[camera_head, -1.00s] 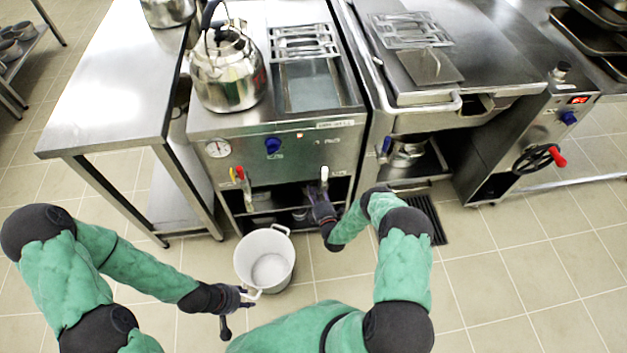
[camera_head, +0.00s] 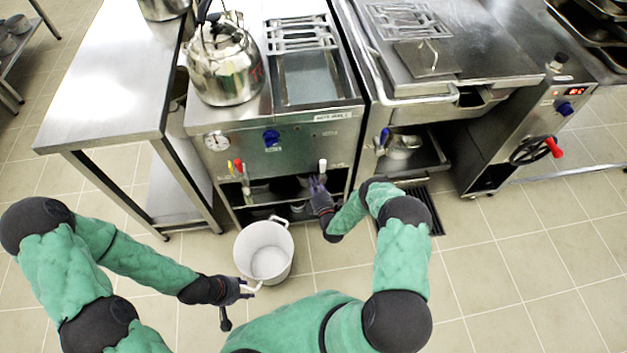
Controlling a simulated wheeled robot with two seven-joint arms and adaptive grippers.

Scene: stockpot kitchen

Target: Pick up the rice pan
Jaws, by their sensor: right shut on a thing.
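A deep, light-grey, two-handled pan (camera_head: 264,262), which I take to be the rice pan, is in front of the steel cooker and looks empty. One loop handle points to the cooker, the other towards me. My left gripper (camera_head: 241,290) is at the near handle; whether its fingers close around it is unclear. My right gripper (camera_head: 317,186) is at the cooker's lower front, just below the white-tipped tap lever (camera_head: 322,166), beyond the pan to the right. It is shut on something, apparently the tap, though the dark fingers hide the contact.
The steel cooker (camera_head: 268,165) carries a large kettle (camera_head: 223,66) and has an open, dark space underneath. A steel table (camera_head: 110,95) stands at left. A second appliance (camera_head: 455,70) and a dark floor drain (camera_head: 424,208) are at right. Tiled floor at right is clear.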

